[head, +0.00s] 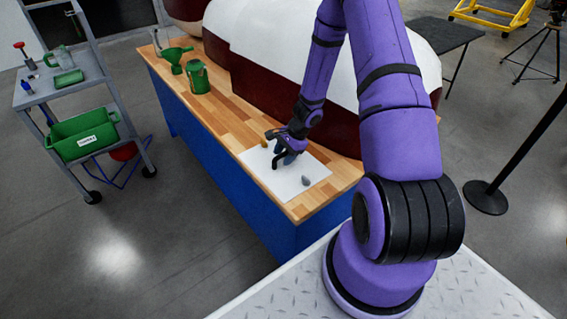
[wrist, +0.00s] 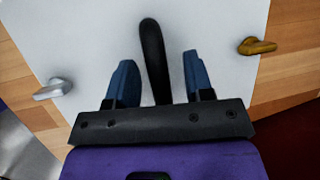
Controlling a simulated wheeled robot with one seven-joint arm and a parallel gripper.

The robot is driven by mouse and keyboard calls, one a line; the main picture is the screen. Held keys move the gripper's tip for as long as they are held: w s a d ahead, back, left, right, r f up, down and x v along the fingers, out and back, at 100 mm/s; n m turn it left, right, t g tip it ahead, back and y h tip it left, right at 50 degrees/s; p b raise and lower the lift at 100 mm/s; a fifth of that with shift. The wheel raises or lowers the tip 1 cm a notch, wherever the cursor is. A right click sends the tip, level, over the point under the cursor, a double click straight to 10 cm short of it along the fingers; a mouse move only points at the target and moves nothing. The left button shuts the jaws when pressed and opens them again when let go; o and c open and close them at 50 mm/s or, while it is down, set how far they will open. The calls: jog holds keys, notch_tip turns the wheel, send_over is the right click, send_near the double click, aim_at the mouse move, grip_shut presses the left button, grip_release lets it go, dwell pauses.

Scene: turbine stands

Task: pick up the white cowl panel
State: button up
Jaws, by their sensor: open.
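The white cowl panel (head: 288,190) is a flat white sheet lying on the wooden top of a blue bench. It fills much of the wrist view (wrist: 90,35). A black bar-shaped handle (wrist: 153,60) stands on it. A silver latch-like piece (wrist: 52,88) sits at its left edge and a brass one (wrist: 257,46) at its right edge in the wrist view. My gripper (head: 285,152) is low over the panel. Its two blue fingers (wrist: 158,62) are open, one on each side of the handle, with visible gaps to it. The handle's near end is hidden by the gripper body.
A large white and dark red housing (head: 270,50) rises close behind the panel. Open floor lies between trolley and bench.

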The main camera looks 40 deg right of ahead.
grip_shut()
jog(key=shift+r, duration=0.1)
notch_tip(320, 180, up, 10)
jog(key=shift+f, duration=0.1)
dwell(0.5)
jog(key=c, duration=0.6)
grip_release()
jog(key=shift+c, duration=0.2)
grip_shut()
